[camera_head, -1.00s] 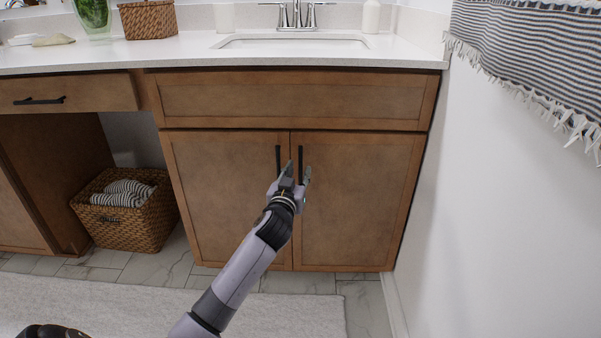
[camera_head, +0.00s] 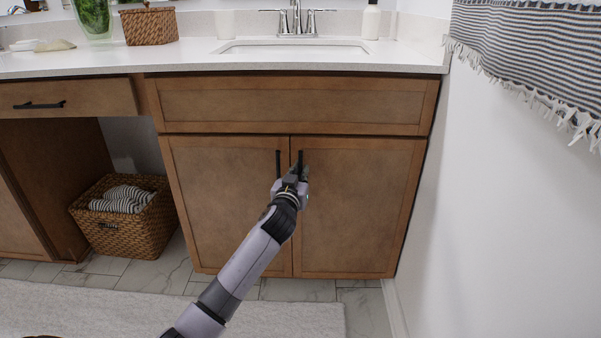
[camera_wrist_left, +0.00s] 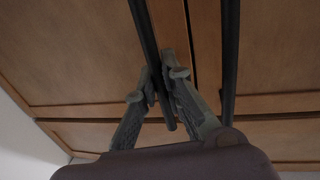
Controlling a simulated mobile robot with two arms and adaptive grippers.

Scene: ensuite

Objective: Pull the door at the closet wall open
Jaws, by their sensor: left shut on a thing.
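The right cabinet door (camera_head: 360,210) under the sink is brown wood and sits flush with its frame. Its black vertical bar handle (camera_head: 301,157) is near the door's left edge. My left gripper (camera_head: 300,172) is shut on the lower part of this handle and hides its bottom end. In the left wrist view the two fingers of the gripper (camera_wrist_left: 160,84) pinch the dark bar (camera_wrist_left: 146,35) from both sides. The left cabinet door (camera_head: 225,205) is also closed. Its own black handle (camera_head: 278,163) stands close to the left of the gripper. My right gripper is not in view.
A white wall (camera_head: 480,220) stands close on the right, with a striped towel (camera_head: 530,50) above. A wicker basket (camera_head: 125,225) is at the left under the counter (camera_head: 110,60). A pale rug (camera_head: 120,310) lies on the tiled floor before the cabinet.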

